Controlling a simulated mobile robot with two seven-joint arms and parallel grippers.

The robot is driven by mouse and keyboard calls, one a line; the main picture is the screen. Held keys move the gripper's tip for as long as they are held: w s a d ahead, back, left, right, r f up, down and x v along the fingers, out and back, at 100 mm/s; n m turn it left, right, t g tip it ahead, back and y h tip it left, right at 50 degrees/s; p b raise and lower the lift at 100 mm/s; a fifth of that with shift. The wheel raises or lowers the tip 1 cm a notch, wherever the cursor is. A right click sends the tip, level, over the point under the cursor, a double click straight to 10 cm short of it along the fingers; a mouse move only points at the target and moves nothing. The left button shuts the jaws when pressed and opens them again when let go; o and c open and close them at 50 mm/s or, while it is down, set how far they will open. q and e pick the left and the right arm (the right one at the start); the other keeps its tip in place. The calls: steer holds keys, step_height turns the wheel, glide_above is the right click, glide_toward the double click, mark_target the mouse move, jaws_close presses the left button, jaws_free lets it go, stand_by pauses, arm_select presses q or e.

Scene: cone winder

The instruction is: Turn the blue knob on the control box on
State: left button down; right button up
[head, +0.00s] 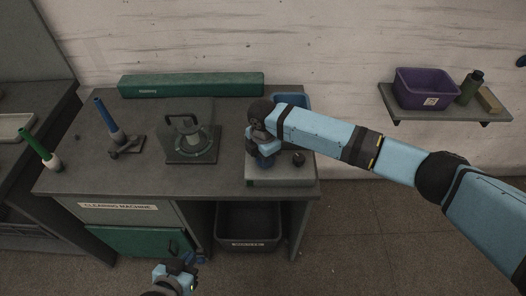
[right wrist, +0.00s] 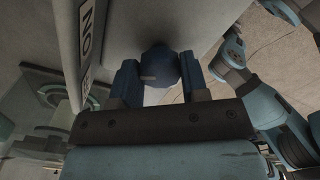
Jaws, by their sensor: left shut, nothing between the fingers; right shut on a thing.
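The grey control box (head: 290,181) stands at the right end of the workbench. My right gripper (head: 262,155) reaches down over its left part and hides most of that side in the head view. In the right wrist view the two dark fingers (right wrist: 160,82) are shut on the blue knob (right wrist: 158,66), one on each side of it. Part of a label (right wrist: 88,30) shows beside it on the box. A dark knob (head: 298,158) sits on the box to the right. My left gripper (head: 191,259) is shut and empty, low in front of the bench.
A black bin (head: 248,222) stands underneath. A wall shelf (head: 400,110) holds a purple bin (head: 428,88).

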steer(key=shift+s+r+m+p, duration=0.1)
steer(key=shift+r+m+p, duration=0.2)
steer(key=shift+m+p, duration=0.65)
steer(key=m+p, duration=0.6)
steer(key=shift+f, duration=0.1)
steer(key=shift+m+p, duration=1)
steer(key=shift+m, duration=0.25)
steer(key=shift+f+m+p, duration=0.1)
steer(key=shift+m+p, duration=0.45)
steer(key=shift+m, duration=0.25)
steer(key=o, duration=0.9)
steer(key=shift+f, duration=0.1)
steer(key=shift+o, duration=0.2)
step_height(320, 180, up, 14)
steer(key=b, duration=0.1)
steer(key=shift+f, duration=0.1)
